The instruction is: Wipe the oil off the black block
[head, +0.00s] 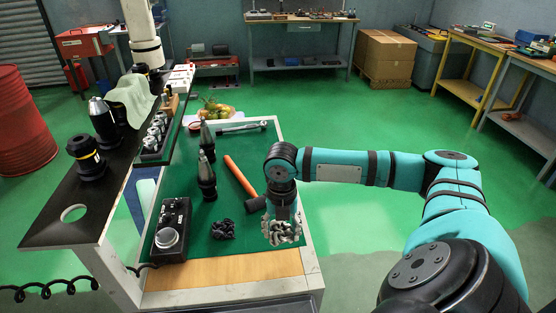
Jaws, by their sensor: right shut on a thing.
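A black block (171,226) with small knobs on top and a round grey disc at its near end lies at the left front of the cart's green mat. I cannot make out oil on it at this size. My right gripper (282,228) is over the right front of the mat, to the right of the block and apart from it. It is shut on a crumpled, mottled grey-white thing (281,236), perhaps a rag; the fingers hide part of it. My left gripper is not in view.
A dark crumpled heap (223,229) lies between block and gripper. Behind are an orange-handled hammer (240,176), two upright dark tool holders (206,172) and a wrench (242,127). A black shelf (70,214) with tool holders and a pale green cloth (131,98) borders the left.

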